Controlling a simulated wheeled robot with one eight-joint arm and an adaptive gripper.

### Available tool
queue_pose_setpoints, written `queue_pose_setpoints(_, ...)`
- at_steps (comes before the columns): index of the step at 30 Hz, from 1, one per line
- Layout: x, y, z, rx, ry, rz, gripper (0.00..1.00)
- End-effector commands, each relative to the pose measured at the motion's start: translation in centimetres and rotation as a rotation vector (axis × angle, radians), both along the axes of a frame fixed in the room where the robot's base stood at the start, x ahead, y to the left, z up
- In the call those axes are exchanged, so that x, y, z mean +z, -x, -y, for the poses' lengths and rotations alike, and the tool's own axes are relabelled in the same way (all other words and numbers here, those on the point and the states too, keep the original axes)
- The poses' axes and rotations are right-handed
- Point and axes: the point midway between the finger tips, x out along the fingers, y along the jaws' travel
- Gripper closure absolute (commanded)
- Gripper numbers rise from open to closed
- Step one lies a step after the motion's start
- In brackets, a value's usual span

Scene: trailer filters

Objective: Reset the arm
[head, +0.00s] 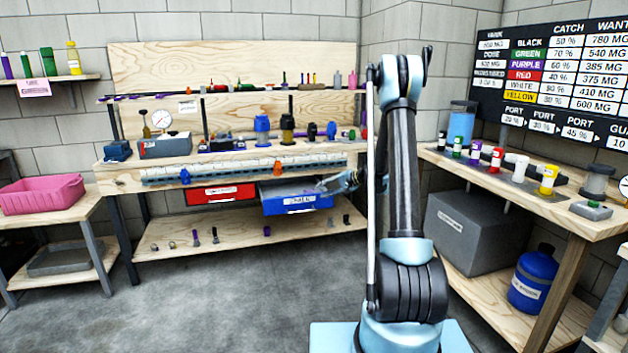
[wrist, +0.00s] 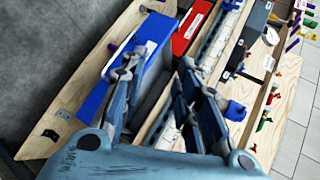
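My arm stands upright in the right half of the head view, and its far end reaches left behind the column to my gripper (head: 338,185). The gripper is at the right side of the blue drawer (head: 298,204), which stands pulled out under the workbench. In the wrist view my gripper (wrist: 158,68) has its two fingers spread apart, with nothing visible between the tips. The blue drawer (wrist: 122,75) lies beyond the left finger there. I cannot tell whether a finger touches the drawer.
The red drawer (head: 222,193) is left of the blue one. A long rail (head: 225,170) runs along the bench front. A side table (head: 525,185) with colored canisters stands at right. A pink bin (head: 40,195) stands at left. The floor in front is clear.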

Motion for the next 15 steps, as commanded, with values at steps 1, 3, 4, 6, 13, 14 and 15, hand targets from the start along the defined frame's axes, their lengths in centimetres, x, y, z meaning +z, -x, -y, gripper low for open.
queue_pose_setpoints(1, 1.1, 1.0, 0.0, 0.006, 0.021, 0.0, 0.7)
queue_pose_setpoints(3, 2.2, 2.2, 0.0, 0.014, 0.053, -0.001, 0.7)
queue_pose_setpoints(4, 2.6, 2.8, 0.1, 0.018, 0.068, -0.001, 0.7)
queue_pose_setpoints(6, 3.7, 4.1, 0.2, 0.025, 0.1, -0.002, 0.7)
queue_pose_setpoints(13, 6.7, 8.7, 0.7, 0.052, 0.203, -0.006, 0.7)
queue_pose_setpoints(14, 7.0, 9.4, 0.7, 0.055, 0.216, -0.007, 0.7)
queue_pose_setpoints(15, 7.5, 10.2, 0.8, 0.06, 0.235, -0.007, 0.7)
